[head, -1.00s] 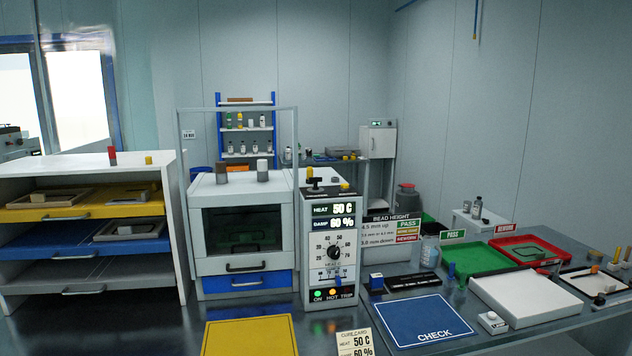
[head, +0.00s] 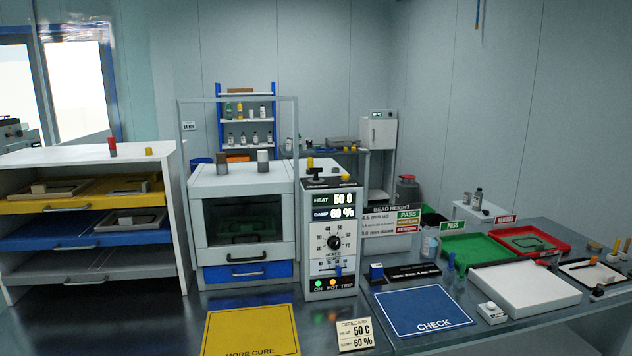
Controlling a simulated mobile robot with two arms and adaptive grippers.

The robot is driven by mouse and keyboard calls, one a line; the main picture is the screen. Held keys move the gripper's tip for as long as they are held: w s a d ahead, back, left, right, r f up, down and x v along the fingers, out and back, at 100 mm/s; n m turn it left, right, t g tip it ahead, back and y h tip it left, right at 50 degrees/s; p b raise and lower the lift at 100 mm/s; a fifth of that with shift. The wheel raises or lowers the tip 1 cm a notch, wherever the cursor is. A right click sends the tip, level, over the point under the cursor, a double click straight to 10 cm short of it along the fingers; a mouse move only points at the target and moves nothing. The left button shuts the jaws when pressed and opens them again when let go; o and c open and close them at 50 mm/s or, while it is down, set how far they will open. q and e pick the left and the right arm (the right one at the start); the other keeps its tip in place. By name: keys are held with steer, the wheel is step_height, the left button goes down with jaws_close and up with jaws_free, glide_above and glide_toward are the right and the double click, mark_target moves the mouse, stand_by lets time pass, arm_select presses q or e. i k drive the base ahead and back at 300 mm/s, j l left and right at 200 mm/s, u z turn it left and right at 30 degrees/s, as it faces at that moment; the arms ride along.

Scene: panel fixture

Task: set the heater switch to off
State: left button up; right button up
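The control box (head: 316,230) stands at the middle of the bench, beside the grey oven (head: 242,215). Its displays read HEAT 50 C and DAMP 60 %. Below them is a round black dial (head: 334,242) with a number scale, and under that a small blue lever (head: 338,270) at a second scale. A black T-shaped handle (head: 316,174) sits on top of the box. I cannot tell which control is the heater switch or read its position. Neither gripper is in view.
A yellow MORE CURE mat (head: 250,328), a cure card (head: 355,334) and a blue CHECK mat (head: 423,308) lie in front. The drawer rack (head: 88,157) stands left. Dark bench left of the yellow mat is clear.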

mark_target(315, 170)
steer(key=i+l, duration=0.15)
steer(key=i, duration=0.4)
steer(key=i+l+z, duration=0.1)
steer(key=i, duration=0.45)
